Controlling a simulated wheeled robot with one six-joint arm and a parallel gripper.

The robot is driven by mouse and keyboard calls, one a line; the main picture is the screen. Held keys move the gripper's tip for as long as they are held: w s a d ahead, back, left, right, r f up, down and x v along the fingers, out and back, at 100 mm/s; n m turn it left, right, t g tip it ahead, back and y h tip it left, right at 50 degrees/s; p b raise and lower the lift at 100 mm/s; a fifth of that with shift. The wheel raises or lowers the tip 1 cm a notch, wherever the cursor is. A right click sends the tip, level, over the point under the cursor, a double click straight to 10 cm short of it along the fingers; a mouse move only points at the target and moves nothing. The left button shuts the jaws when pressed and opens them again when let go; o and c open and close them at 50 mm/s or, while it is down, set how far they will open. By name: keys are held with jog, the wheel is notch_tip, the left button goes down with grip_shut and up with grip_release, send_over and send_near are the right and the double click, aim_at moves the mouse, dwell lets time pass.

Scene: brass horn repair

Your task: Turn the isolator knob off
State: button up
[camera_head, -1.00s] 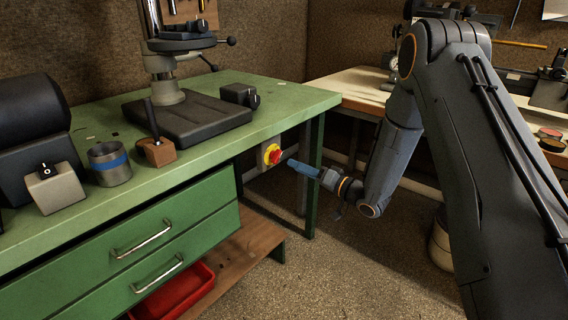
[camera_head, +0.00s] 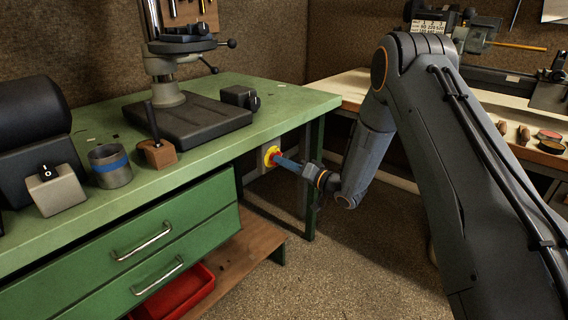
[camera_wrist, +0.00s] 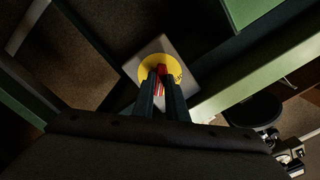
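The isolator knob (camera_head: 270,157) is red on a round yellow plate, mounted on a pale box at the end of the green bench. In the wrist view the red knob (camera_wrist: 161,72) shows in front of the yellow disc (camera_wrist: 158,66), partly hidden by my fingers. My gripper (camera_head: 279,161) is at the knob, its blue-grey fingers pointing at the plate. In the wrist view the fingers (camera_wrist: 161,88) lie on both sides of the red knob. Whether they press on it cannot be made out.
The green bench (camera_head: 215,160) carries a drill press (camera_head: 180,115), a metal cup (camera_head: 110,166) and a small switch box (camera_head: 54,190). Green drawers (camera_head: 150,235) lie below, with a red tray (camera_head: 175,292) under them. A second bench stands behind my arm. Open floor lies to the right.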

grip_shut()
jog(key=shift+n+b, duration=1.5)
jog(key=shift+n, duration=7.5)
jog(key=o, duration=0.7)
grip_release()
jog(key=shift+a, duration=0.1)
jog(key=shift+d, duration=0.2)
